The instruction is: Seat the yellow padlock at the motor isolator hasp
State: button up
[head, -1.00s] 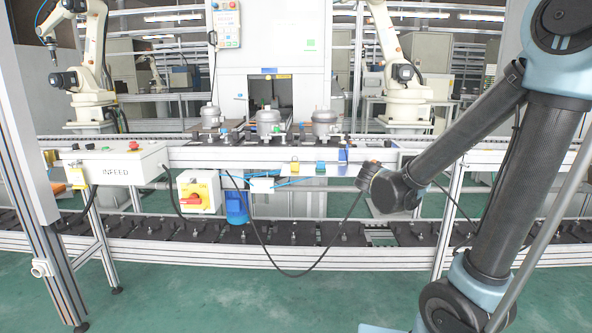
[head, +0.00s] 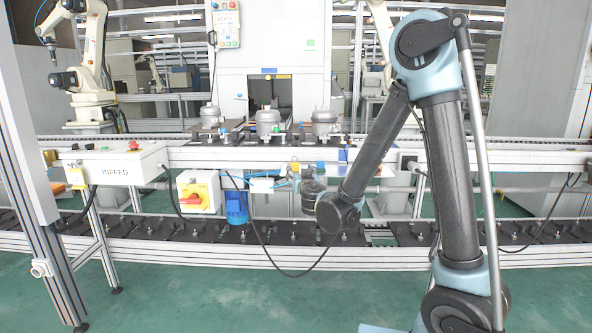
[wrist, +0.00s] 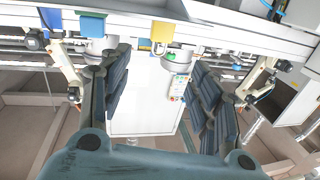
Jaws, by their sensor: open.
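The yellow padlock (wrist: 162,32) hangs at the rail edge in the wrist view, between my gripper's two fingers in the picture and beyond their tips. It also shows small in the head view (head: 295,166), just above my gripper (head: 297,177). In the wrist view my gripper (wrist: 158,62) is open and empty, with dark ribbed fingers wide apart. The motor isolator (head: 194,192) is a pale box with a yellow plate and red handle, left of my gripper in the head view. Its hasp is too small to make out.
A blue padlock (wrist: 91,25) hangs beside the yellow one, and another blue item (wrist: 54,18) is farther along. The INFEED box (head: 118,166) and blue motor (head: 236,207) are to the left. A black cable (head: 268,247) loops low in front of the conveyor.

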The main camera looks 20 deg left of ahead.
aim_at(297, 165)
jog(key=x, duration=0.8)
jog(key=shift+w, duration=0.2)
jog(key=shift+x, duration=2.7)
jog(key=shift+r, duration=0.15)
jog(key=c, duration=1.2)
